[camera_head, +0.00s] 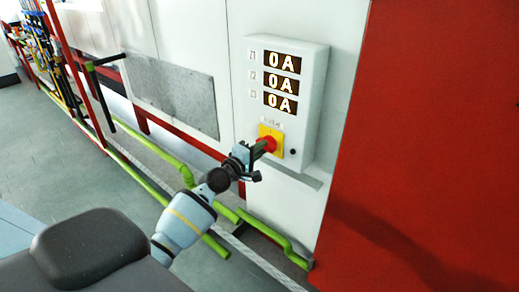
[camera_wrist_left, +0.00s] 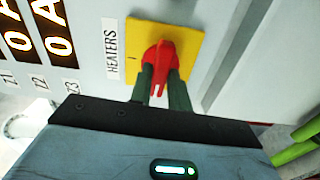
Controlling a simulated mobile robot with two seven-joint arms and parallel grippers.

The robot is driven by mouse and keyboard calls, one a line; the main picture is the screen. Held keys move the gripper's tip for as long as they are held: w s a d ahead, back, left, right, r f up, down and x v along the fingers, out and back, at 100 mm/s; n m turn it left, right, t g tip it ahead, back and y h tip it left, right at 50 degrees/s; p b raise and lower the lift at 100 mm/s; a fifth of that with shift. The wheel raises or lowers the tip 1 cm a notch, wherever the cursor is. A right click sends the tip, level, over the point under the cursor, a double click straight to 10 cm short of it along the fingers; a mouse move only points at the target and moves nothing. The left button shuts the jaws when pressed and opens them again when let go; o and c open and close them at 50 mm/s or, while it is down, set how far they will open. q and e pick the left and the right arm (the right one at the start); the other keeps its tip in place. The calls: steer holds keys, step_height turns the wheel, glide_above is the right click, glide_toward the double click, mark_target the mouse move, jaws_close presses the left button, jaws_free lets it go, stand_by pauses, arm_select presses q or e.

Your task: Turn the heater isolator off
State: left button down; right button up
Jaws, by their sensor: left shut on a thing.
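The heater isolator is a red rotary handle (camera_head: 267,145) on a yellow square plate (camera_head: 277,138), low on a white control box (camera_head: 311,113). In the left wrist view the red handle (camera_wrist_left: 160,58) sits on the yellow plate (camera_wrist_left: 187,42) beside a label reading HEATERS (camera_wrist_left: 111,48). My left gripper (camera_head: 262,149) reaches the handle from the front. In the wrist view its two dark fingers (camera_wrist_left: 162,86) are shut on the red handle, one on each side. The fingers cover part of the handle's lower end. My right gripper is not in view.
Three displays (camera_head: 281,83) on the box each read 0A. A small black knob (camera_head: 293,152) is right of the plate. A red wall (camera_head: 440,130) stands close on the right. Green pipes (camera_head: 190,180) run low below the box.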

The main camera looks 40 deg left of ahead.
arm_select(q)
steer(key=shift+n, duration=0.5)
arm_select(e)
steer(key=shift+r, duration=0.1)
arm_select(q)
steer(key=c, duration=1.3)
jaws_free()
steer(key=shift+s+a+p, duration=0.15)
steer(key=shift+s+p, duration=0.1)
steer(key=shift+s, duration=1.7)
steer(key=shift+s+a+p, duration=0.15)
steer(key=shift+s+p, duration=0.05)
steer(key=shift+s, duration=1.75)
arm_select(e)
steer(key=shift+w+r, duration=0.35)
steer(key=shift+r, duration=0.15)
